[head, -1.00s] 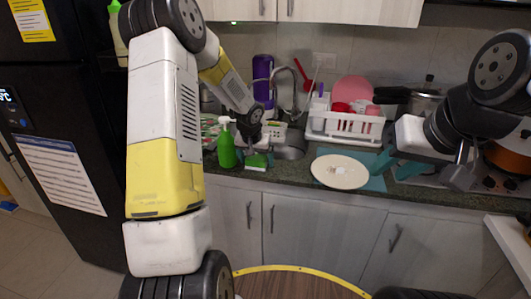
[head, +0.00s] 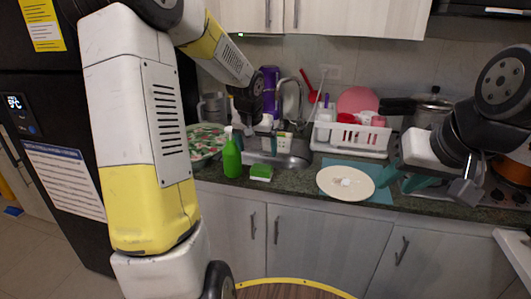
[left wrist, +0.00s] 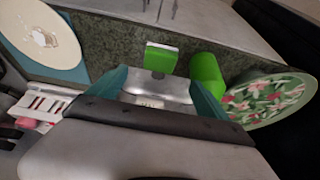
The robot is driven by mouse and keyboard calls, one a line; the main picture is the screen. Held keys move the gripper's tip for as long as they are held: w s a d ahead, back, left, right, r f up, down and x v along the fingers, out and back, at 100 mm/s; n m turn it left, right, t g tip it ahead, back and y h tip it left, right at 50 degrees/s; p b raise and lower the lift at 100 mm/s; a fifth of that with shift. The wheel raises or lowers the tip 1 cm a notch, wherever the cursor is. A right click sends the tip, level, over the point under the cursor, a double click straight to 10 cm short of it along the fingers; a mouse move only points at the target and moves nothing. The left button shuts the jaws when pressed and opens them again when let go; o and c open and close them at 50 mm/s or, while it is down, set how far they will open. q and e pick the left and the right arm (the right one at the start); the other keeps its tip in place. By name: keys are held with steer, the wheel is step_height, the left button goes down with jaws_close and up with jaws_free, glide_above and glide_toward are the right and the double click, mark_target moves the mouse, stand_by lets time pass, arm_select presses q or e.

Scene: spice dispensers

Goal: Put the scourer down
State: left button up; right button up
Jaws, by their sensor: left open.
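The scourer (head: 261,172), a green and white block, lies on the counter in front of the sink, just right of the green bottle (head: 232,156). In the left wrist view the scourer (left wrist: 161,58) lies beyond the fingertips. My left gripper (head: 266,128) is open and empty, above and behind the scourer, apart from it. Its teal fingers stand wide apart in the left wrist view (left wrist: 158,88). My right gripper (head: 397,168) is beside the plate at the right; its finger gap is not clear.
A white plate (head: 334,190) with whitish remains lies on a teal mat (head: 384,190). A white dish rack (head: 322,137) stands behind it. The sink (head: 295,155) is behind the scourer. A floral plate (head: 205,135) is left of the bottle. Some counter right of the scourer is clear.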

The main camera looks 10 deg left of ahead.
arm_select(q)
steer(key=s+d+r, duration=0.1)
steer(key=s+r, duration=0.3)
steer(key=s, duration=0.5)
steer(key=s+d+r+t+h, duration=0.1)
steer(key=s+r, duration=0.3)
steer(key=s, duration=0.5)
steer(key=s+d+r+h, duration=0.1)
steer(key=s+d+r, duration=0.1)
steer(key=s, duration=0.7)
steer(key=shift+s+d+r+t, duration=0.3)
steer(key=shift+s+d+r, duration=0.1)
steer(key=shift+r, duration=0.5)
steer(key=shift+o, duration=0.4)
